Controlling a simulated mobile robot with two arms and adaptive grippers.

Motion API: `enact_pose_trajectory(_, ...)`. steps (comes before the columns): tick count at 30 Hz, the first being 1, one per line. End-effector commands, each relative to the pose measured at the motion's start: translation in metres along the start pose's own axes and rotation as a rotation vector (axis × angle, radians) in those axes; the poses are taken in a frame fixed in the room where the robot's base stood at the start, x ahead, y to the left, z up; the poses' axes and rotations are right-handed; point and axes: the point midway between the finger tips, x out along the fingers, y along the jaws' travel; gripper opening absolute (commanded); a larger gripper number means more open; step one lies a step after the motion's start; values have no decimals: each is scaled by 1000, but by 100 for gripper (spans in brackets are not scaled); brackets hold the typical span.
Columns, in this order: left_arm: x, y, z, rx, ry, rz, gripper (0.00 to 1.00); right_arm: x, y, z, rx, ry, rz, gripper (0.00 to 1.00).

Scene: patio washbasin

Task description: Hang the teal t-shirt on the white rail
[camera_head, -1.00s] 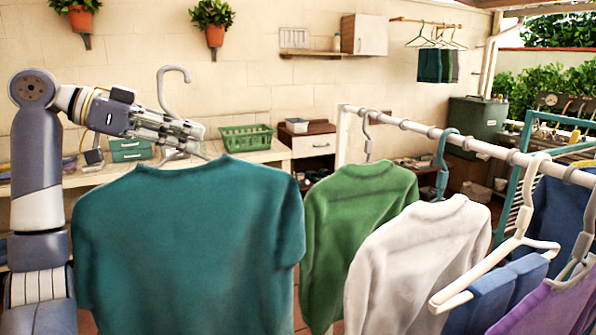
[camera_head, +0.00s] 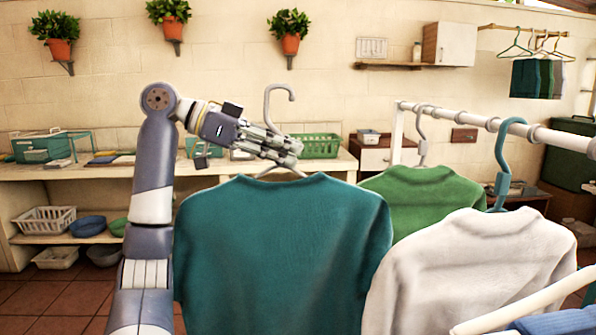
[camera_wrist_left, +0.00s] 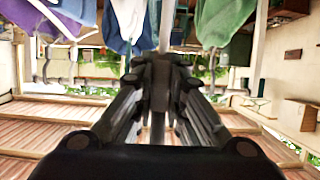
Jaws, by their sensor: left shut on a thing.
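My left gripper (camera_head: 291,152) is shut on a pale grey hanger (camera_head: 267,108); its hook stands up above the fingers. The teal t-shirt (camera_head: 285,240) hangs from that hanger, upright, in front of me. The white rail (camera_head: 468,120) runs from behind the green shirt towards the right edge. The held hook is left of the rail's far end post and apart from the rail. In the left wrist view the gripper fingers (camera_wrist_left: 160,85) close around the thin hanger stem. My right gripper is out of view.
A green shirt (camera_head: 425,190) and a white shirt (camera_head: 470,265) hang from the rail, close beside the teal one. A pale hanger bar (camera_head: 520,303) juts in at lower right. A shelf counter (camera_head: 100,173) with baskets lies behind at left.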

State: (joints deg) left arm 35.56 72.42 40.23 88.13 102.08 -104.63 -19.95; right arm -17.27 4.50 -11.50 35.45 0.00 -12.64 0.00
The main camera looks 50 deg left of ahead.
Motion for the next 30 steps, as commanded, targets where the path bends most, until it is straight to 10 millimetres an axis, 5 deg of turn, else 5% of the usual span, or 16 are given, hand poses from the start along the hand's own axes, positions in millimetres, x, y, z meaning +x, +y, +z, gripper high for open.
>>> enact_pose_trajectory(3,4,0,8,1,1,-1,0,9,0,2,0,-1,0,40)
enact_pose_trajectory(11,26,0,-5,0,0,1,0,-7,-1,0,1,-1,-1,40)
enact_pose_trajectory(30,133,1,-49,0,1,3,0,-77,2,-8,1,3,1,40)
